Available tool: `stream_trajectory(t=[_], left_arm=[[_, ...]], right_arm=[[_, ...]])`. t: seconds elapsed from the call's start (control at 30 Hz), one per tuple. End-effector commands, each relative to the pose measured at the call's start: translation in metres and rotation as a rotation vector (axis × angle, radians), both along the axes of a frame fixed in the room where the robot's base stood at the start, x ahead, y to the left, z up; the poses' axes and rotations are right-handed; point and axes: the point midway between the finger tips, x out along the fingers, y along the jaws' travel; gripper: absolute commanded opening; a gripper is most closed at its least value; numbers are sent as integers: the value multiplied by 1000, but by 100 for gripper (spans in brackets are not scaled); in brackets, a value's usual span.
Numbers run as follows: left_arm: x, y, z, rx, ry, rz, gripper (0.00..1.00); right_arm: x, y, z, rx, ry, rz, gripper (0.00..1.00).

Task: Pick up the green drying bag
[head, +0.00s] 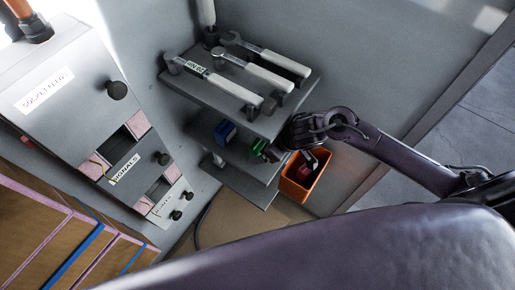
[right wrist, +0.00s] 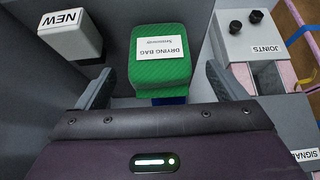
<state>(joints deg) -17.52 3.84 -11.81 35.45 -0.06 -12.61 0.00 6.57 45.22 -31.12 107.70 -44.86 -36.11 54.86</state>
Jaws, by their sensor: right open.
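The green drying bag (right wrist: 160,85) is a ribbed green block with a white "DRYING BAG" label, seen in the right wrist view. In the head view only a small green part (head: 258,148) shows on the lower shelf, beside my right gripper (head: 272,152). In the wrist view my right gripper (right wrist: 160,69) is open, with one finger on each side of the bag and visible gaps between. Whether the bag lies fully between the fingertips in depth I cannot tell. My left gripper is not in view.
A blue item (head: 225,131) stands on the same shelf. The upper shelf (head: 212,105) above holds wrenches. An orange bin (head: 303,176) stands below. In the wrist view, a white "NEW" box (right wrist: 70,36) is left and a "JOINTS" cabinet (right wrist: 250,38) right.

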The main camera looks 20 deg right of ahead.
Motion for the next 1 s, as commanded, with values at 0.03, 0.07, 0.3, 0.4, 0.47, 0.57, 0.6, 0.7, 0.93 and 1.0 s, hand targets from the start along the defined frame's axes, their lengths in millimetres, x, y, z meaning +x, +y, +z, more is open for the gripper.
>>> stream_trajectory(t=[0.03,0.07,0.3,0.4,0.47,0.57,0.6,0.7,0.93,1.0], left_arm=[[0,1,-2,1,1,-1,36],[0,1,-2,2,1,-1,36],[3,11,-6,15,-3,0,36],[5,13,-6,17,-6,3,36],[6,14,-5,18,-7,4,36],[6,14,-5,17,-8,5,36],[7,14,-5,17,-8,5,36],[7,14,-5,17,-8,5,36],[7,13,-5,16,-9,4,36],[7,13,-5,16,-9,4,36]], right_arm=[[3,3,-6,2,0,-3,92],[5,4,-10,2,0,-3,92],[19,15,-36,2,-1,-1,92],[20,16,-40,0,-1,-1,92],[20,16,-40,0,-2,0,92],[20,16,-39,0,-2,0,92],[20,16,-39,0,-2,0,89],[20,16,-39,0,-2,0,76],[20,15,-39,-1,-2,0,46],[20,16,-39,-1,-3,0,41]])
